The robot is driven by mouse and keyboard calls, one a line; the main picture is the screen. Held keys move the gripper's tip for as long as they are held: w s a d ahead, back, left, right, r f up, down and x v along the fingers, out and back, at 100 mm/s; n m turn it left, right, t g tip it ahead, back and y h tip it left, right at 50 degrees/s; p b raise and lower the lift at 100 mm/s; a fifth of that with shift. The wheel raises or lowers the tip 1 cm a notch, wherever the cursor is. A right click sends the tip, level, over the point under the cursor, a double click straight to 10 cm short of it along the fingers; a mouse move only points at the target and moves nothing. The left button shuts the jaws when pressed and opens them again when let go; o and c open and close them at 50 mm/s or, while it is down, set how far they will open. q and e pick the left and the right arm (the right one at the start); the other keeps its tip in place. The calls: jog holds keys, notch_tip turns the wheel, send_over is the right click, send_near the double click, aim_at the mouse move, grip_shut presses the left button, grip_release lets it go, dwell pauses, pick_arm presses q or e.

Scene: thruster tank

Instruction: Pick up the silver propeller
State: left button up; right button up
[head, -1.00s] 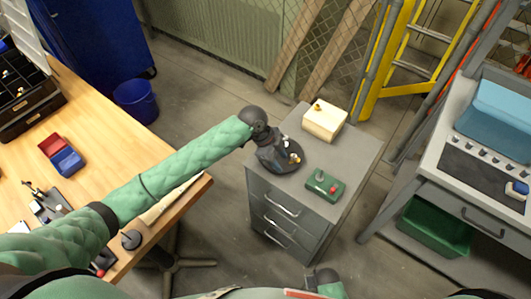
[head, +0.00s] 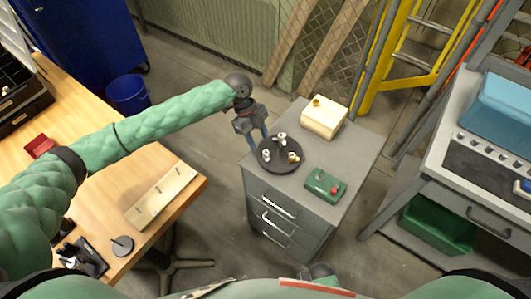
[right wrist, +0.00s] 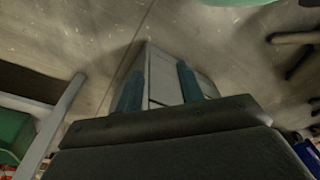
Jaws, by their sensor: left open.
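A round dark tray (head: 270,164) lies on top of the grey drawer cabinet (head: 335,217) in the head view. Small silver pieces (head: 282,139) and a brass-coloured piece (head: 293,157) stand on it. They are too small for me to tell which one is the silver propeller. My left gripper (head: 256,145) is open and empty, pointing down at the tray's far-left edge, with its blue fingers apart. My right gripper (right wrist: 158,80) shows in the right wrist view with its fingers apart and nothing between them. It is low, facing the cabinet and floor.
A green box (head: 326,185) with a red knob and a cream box (head: 323,118) with a brass piece on top share the cabinet top. The wooden table (head: 95,150) stands at left, a grey workbench (head: 460,190) at right. Floor lies open between table and cabinet.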

aim_at(265, 151)
pick_arm(q)
jog(key=p+x, duration=0.1)
jog(key=x, duration=0.1)
jog(key=p+x, duration=0.1)
jog(key=x, duration=0.1)
jog(key=shift+s+d+f+p, duration=0.15)
jog(key=shift+s+d+p, duration=0.15)
jog(key=shift+p, duration=0.1)
jog(key=shift+d+f, duration=0.15)
jog(key=shift+f, duration=0.4)
pick_arm(e)
notch_tip(265, 151, down, 7)
jog(key=s+d, duration=0.2)
jog(key=shift+s+d, duration=0.2)
jog(key=shift+d, duration=0.05)
jog(key=shift+r, duration=0.1)
pick_arm(q)
grip_shut()
